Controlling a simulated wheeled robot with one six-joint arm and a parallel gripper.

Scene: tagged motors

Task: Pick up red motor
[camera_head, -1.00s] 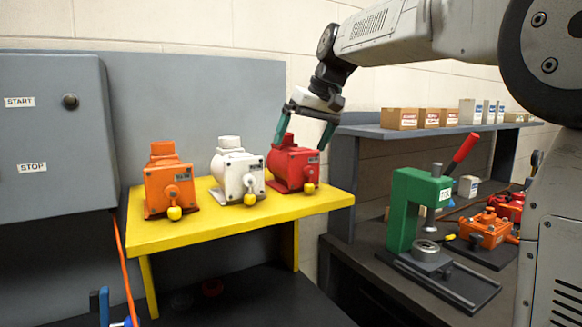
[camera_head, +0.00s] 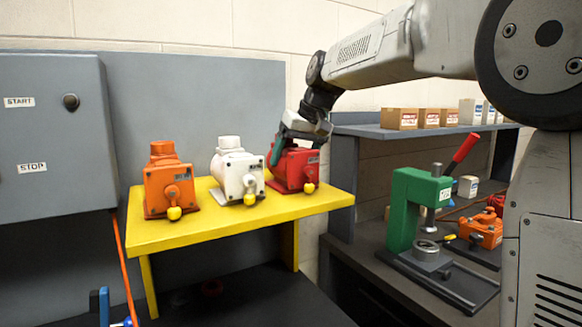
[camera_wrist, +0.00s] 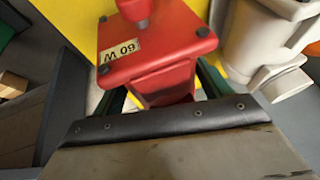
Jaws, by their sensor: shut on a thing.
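The red motor (camera_head: 293,172) stands upright at the right end of the yellow stand (camera_head: 240,222). My gripper (camera_head: 297,146) is down over the motor's top from above and behind, shut on it. In the wrist view the red motor (camera_wrist: 160,50) shows its "60 W" label, and the green fingers of my gripper (camera_wrist: 165,88) lie on both sides of it. The motor's far side and the exact finger contact are partly hidden. The motor appears to rest on the stand.
A white motor (camera_head: 238,172) is close on the left, with an orange motor (camera_head: 168,182) beyond it. A grey control box (camera_head: 55,140) is at far left. A green press (camera_head: 415,210) stands on the right bench below a shelf with boxes (camera_head: 403,118). Space above the motors is free.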

